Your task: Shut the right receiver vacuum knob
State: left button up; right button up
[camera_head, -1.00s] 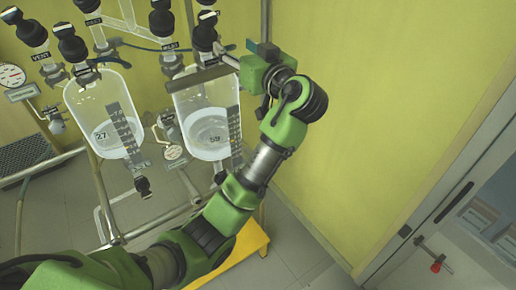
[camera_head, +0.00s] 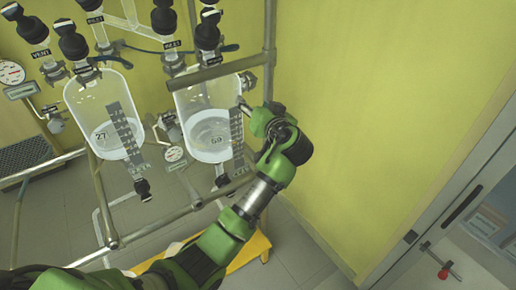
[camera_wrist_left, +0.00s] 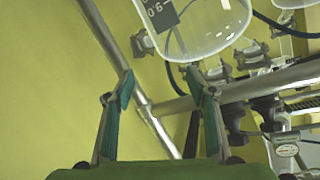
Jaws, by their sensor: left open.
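The right receiver (camera_head: 207,97) is a glass vessel with a little clear liquid, left of my arm in the head view. Black knobs, one (camera_head: 207,36) above its top and another (camera_head: 163,20) to the left, sit on labelled stems; I cannot read which is vacuum. My left gripper (camera_head: 243,108) is beside the receiver's right side, below those knobs. In the left wrist view its two teal-padded fingers (camera_wrist_left: 160,87) are spread apart with nothing between them. The vessel's rounded end (camera_wrist_left: 200,25) shows beyond them. My right gripper is not seen.
The left receiver (camera_head: 103,110) hangs beside it, with more black knobs above. Metal frame tubes (camera_head: 268,45) run beside and below the vessels. A gauge (camera_head: 11,72) is at far left. Yellow wall and free room lie to the right, with a door (camera_head: 450,215).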

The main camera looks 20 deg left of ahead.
pick_arm(q)
notch_tip(320, 180, down, 16)
jog(key=d+m+h+b, duration=0.1)
jog(key=m+h, duration=0.1)
jog(key=shift+s+r+m+g+b, duration=0.2)
jog(key=shift+m+g+b, duration=0.15)
jog(key=shift+m+g, duration=0.05)
jog(key=s+f+m+g+h+b, duration=0.1)
jog(key=s+f+g+h, duration=0.1)
jog(key=s+f, duration=0.8)
jog(key=s+d+f+m+g+h+b, duration=0.15)
jog(key=s+f, duration=0.25)
jog(key=f, duration=1.2)
jog(key=s+f+m+g+h, duration=0.1)
jog(key=s+f+g+h, duration=0.1)
jog(key=s+f, duration=0.8)
jog(key=s+a+f+g, duration=0.1)
jog(key=s+f, duration=0.6)
jog(key=s, duration=0.5)
jog(key=s+a+f+g+h+b, duration=0.1)
jog(key=s+a+f+g, duration=0.1)
jog(key=s+f, duration=0.5)
jog(key=s+a+f+n+g, duration=0.1)
jog(key=s+f, duration=0.7)
jog(key=s, duration=1)
jog(key=shift+s+a+g+h+b, duration=0.25)
jog(key=shift+a+g+h+b, duration=0.1)
jog(key=shift+a+g+b, duration=0.1)
